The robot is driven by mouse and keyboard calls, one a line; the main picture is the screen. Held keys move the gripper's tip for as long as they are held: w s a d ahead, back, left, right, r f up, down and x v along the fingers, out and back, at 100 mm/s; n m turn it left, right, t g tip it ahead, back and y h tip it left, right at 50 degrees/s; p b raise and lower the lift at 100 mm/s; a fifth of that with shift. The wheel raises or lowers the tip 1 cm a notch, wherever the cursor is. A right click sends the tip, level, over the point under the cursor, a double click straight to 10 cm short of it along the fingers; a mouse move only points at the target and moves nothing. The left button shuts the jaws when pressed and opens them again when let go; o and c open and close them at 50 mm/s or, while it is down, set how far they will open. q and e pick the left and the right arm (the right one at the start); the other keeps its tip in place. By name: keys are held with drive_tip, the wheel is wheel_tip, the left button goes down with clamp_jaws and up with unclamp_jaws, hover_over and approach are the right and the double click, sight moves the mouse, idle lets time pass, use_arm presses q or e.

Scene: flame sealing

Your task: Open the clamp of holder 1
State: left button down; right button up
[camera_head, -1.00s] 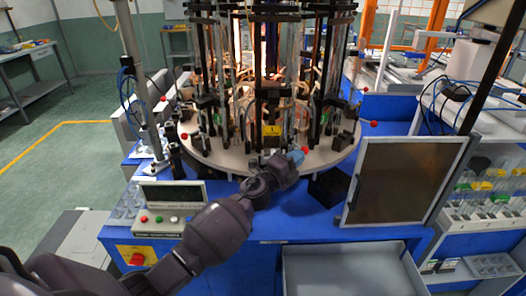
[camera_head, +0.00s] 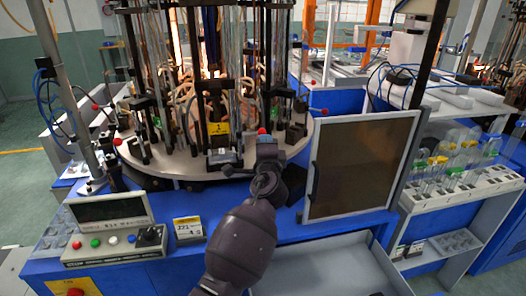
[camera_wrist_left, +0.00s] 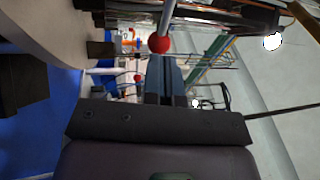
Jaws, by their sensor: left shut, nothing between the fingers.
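Holder 1 carries a small plate (camera_head: 222,156) marked with a 1 at the front rim of the round machine table. A red ball knob (camera_head: 261,131) shows just beyond my left gripper (camera_head: 264,139). In the left wrist view a red ball knob (camera_wrist_left: 159,43) on a grey rod sits right at the tips of my left gripper (camera_wrist_left: 163,62). The fingers are shut with nothing between them; whether they touch the ball I cannot tell. My gripper hides part of the holder, and I cannot make out the clamp jaws. My right gripper is not in view.
The round table (camera_head: 170,172) holds several rods, tubes and other red knobs. A dark framed panel (camera_head: 362,165) stands to the right. A grey tray (camera_head: 320,270) lies in front.

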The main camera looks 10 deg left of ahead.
use_arm(q)
drive_tip(key=shift+w+d+r+b, duration=0.1)
drive_tip(key=shift+w+b, duration=0.35)
drive_tip(key=shift+w, duration=0.25)
drive_tip(key=shift+r, duration=0.25)
drive_tip(key=v, duration=1.1)
drive_tip(key=shift+f, duration=0.25)
drive_tip(key=shift+w, duration=0.1)
